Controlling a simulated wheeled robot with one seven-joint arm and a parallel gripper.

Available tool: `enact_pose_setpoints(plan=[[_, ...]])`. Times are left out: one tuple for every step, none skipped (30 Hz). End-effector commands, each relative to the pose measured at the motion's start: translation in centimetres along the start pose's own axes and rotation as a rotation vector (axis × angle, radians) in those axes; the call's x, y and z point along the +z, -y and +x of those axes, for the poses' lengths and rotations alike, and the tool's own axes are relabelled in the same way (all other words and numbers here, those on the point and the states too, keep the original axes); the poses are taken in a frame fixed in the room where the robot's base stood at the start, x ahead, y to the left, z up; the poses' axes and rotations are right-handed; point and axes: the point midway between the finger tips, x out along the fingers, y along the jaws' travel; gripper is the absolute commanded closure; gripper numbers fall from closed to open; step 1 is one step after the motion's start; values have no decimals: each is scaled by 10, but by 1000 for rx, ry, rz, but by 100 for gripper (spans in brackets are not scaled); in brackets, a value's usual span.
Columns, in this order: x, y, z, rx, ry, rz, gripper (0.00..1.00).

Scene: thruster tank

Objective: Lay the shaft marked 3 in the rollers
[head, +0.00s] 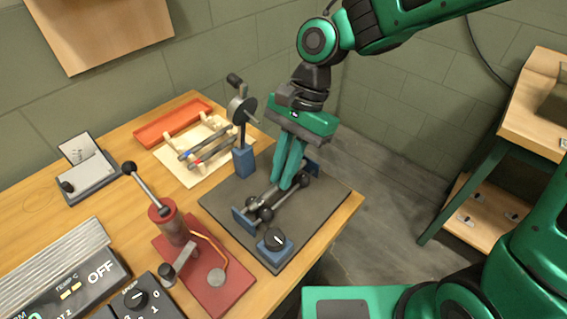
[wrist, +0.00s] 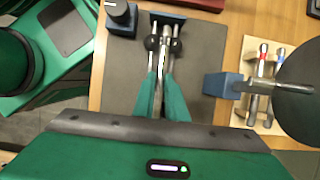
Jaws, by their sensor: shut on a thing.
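My green gripper (head: 283,184) points down over the roller stand (head: 243,220) on the dark mat. It is shut on a grey metal shaft (wrist: 163,62), which runs lengthwise between the fingers in the wrist view. The shaft's far end is between two dark round rollers (wrist: 152,43), low over the stand; I cannot tell whether it touches them. More dark rollers (head: 265,214) show in the head view. The number on the shaft is not readable. My fingers hide part of the shaft and the stand's far end.
A pale rack (head: 207,176) behind the mat holds other shafts with red and blue bands. A blue post with a grey disc (head: 242,108) stands close to the left of my gripper. A blue knob box (head: 275,246) is at the mat's front. A red lever base (head: 211,290) stands left.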

Motion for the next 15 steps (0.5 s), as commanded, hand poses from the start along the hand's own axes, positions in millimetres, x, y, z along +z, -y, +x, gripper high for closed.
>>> enact_pose_setpoints(plan=[[0,0,1,0,0,0,100],[-1,0,2,0,0,-1,100],[-1,0,2,0,0,0,100],[-1,0,2,0,0,-1,100],[-1,0,3,0,0,-1,100],[-1,0,3,0,0,0,100],[-1,0,3,0,0,0,100],[-1,0,3,0,0,0,100],[-1,0,3,0,0,0,100],[-1,0,3,0,0,0,100],[-2,0,3,0,0,0,100],[-2,0,3,0,0,0,100],[-2,0,3,0,0,0,86],[-2,0,3,0,0,1,79],[-2,0,2,0,0,1,69]])
